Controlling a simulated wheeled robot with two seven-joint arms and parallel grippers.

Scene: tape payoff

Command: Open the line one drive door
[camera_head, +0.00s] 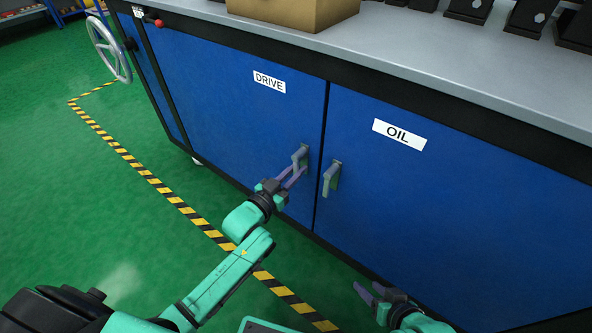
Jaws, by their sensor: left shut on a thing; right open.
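The blue drive door (235,105), with a white DRIVE label (269,82), is in the front of the cabinet and looks flush with it. Its handle (301,156) is at the door's right side. My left gripper (296,172) is shut on this handle, and its fingers hide part of it. My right gripper (368,292) is open and empty, low in front of the oil door (440,205), apart from it.
The oil door has its own handle (331,178) close to the right of the drive handle. A handwheel (109,49) sticks out at the cabinet's left end. A cardboard box (293,12) stands on the grey top. The green floor (90,210) at left is clear, with striped tape (180,205).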

